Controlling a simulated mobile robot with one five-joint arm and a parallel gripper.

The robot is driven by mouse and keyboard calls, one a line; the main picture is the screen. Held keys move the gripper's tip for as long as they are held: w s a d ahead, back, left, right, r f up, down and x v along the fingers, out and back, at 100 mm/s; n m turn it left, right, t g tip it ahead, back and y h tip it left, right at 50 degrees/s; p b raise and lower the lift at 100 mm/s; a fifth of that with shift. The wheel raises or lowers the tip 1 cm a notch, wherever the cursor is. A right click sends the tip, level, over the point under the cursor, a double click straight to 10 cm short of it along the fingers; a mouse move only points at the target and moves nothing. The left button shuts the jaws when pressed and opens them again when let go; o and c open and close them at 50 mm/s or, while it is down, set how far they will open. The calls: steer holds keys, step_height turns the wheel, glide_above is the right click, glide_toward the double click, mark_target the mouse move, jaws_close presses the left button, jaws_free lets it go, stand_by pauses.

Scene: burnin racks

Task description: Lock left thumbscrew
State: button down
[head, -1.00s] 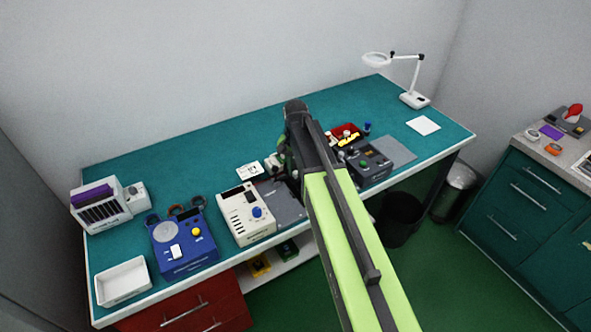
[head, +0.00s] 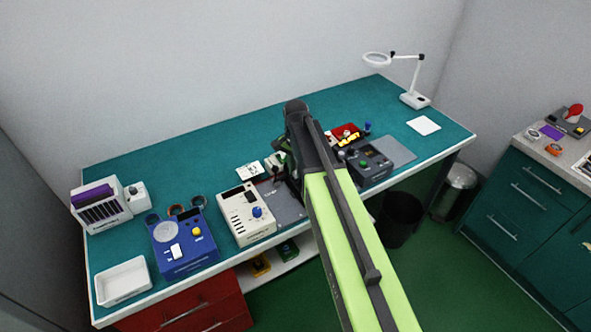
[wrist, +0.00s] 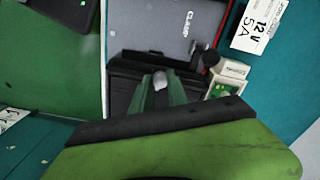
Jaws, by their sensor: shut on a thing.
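A grey plate marked CLAMP (wrist: 165,25) shows at the top of the wrist view, with a black block at its near edge. It is also the grey plate (head: 289,206) beside the white control box in the head view. My gripper (wrist: 161,90) reaches over the black block. Its two fingers are shut on a small pale-topped thumbscrew (wrist: 160,79). A black knob (wrist: 210,58) stands to the right of the fingers, apart from them. In the head view my forearm hides the fingers and the thumbscrew.
The white box with a blue knob (head: 247,218) stands left of the plate, and a dark grey box (head: 369,166) right of it. A 12 V 5A label (wrist: 258,26) and a small green-windowed part (wrist: 226,86) lie near the gripper.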

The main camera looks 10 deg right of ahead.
steer(key=c, duration=1.3)
jaws_free()
steer(key=shift+r, duration=0.1)
step_height(320, 180, up, 17)
steer(key=p, duration=1.7)
steer(key=shift+r, duration=0.15)
